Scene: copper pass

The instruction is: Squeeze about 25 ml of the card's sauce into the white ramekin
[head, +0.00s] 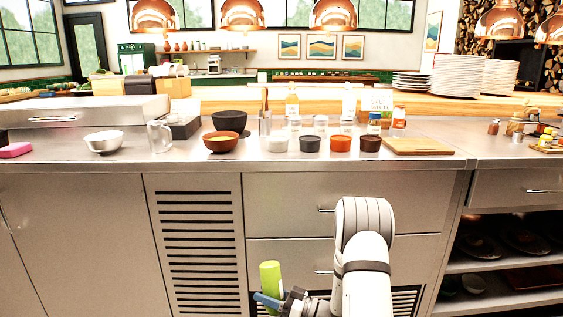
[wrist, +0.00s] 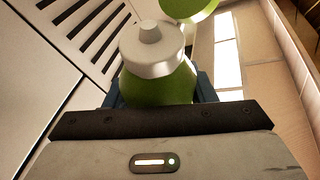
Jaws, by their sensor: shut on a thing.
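My gripper (head: 277,300) is shut on a green squeeze bottle (head: 270,274), low in front of the counter's drawers and well below the worktop. In the wrist view the bottle (wrist: 160,88) shows a pale cap with a short nozzle between the dark blue fingers. In the head view no cap can be made out. The white ramekin (head: 278,144) stands on the worktop near the front edge, with its inside not clear to see. The card (head: 378,101) stands upright behind the ramekins; its small lettering is not surely readable.
Dark grey (head: 310,144), orange (head: 341,144) and brown (head: 370,144) ramekins stand right of the white one. Glasses and bottles stand behind. The counter's front edge (head: 330,165) lies above my gripper.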

